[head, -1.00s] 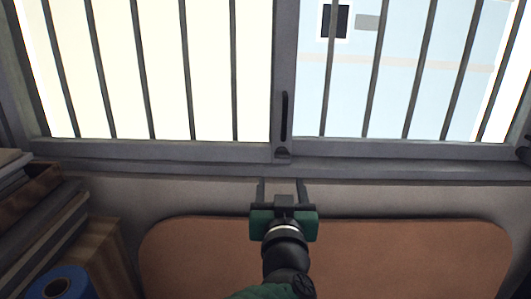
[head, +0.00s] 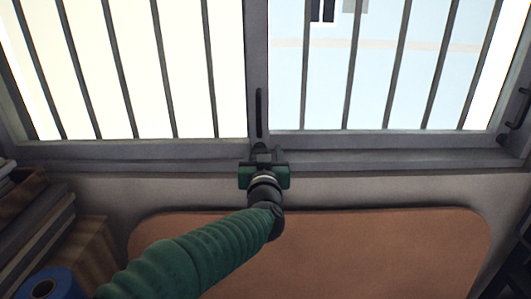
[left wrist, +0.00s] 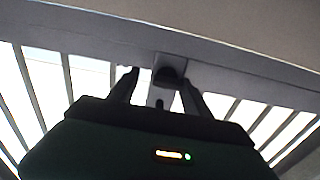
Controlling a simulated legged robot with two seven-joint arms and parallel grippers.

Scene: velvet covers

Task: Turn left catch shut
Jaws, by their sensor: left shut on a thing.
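The left catch (head: 259,146) is a small dark fitting at the foot of the window's middle upright, below a black handle. My left gripper (head: 263,155) reaches up to it from below and is shut on it. In the left wrist view the catch (left wrist: 168,75) shows as a dark knob between the two fingers (left wrist: 158,88). The gripper's fingers and body partly hide it, so its exact turn is hard to tell. My right gripper is not in view.
The barred window (head: 180,70) has a grey sill (head: 400,158). Another catch (head: 503,138) sits at the far right. A brown padded board (head: 390,250) stands below. Stacked boards (head: 50,220) and a blue roll (head: 42,288) are at lower left.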

